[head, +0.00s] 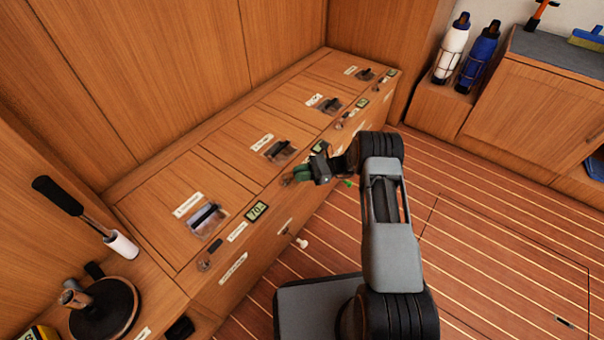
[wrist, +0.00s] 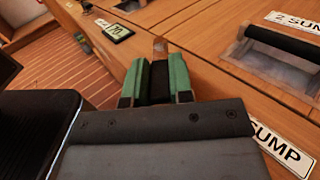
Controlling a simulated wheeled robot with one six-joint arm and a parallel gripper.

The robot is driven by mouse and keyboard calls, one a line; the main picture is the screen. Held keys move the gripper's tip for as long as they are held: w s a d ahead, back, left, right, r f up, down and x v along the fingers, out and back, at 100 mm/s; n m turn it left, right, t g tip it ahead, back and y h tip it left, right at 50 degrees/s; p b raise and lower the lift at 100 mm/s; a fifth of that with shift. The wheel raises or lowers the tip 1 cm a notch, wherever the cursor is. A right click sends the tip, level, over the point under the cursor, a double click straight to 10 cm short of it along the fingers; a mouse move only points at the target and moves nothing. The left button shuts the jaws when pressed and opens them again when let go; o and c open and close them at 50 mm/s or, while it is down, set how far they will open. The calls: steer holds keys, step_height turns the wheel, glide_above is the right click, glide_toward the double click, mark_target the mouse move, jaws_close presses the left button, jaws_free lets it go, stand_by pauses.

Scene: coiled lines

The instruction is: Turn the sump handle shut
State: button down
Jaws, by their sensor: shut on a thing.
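My gripper (head: 303,173) is at the front top edge of the second locker from the near end of the row. Its green fingers also show in the wrist view (wrist: 158,80), closed around the sump handle. The handle's dark part is between the fingers, and a copper-brown end (wrist: 160,47) shows just past the fingertips. A white label reading SUMP (wrist: 283,150) lies beside the gripper. The locker lid above carries a label (wrist: 296,22) starting "2 SUM". The fingers hide most of the handle, so I cannot tell its exact angle.
Similar lockers with recessed lid pulls (head: 205,218) and small displays (head: 257,211) run along the row. A hand pump with a black grip (head: 58,196) and a dark round fitting (head: 103,308) stand at the near left. The striped floor (head: 480,220) to the right is clear.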

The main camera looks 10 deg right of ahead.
steer(key=shift+w+g, duration=0.15)
steer(key=shift+g, duration=0.15)
steer(key=c, duration=1)
jaws_free()
steer(key=w+d+p, duration=0.1)
steer(key=w+d, duration=0.1)
steer(key=d, duration=1.1)
steer(key=shift+d, duration=0.3)
steer(key=shift+w, duration=0.1)
steer(key=shift+c, duration=0.4)
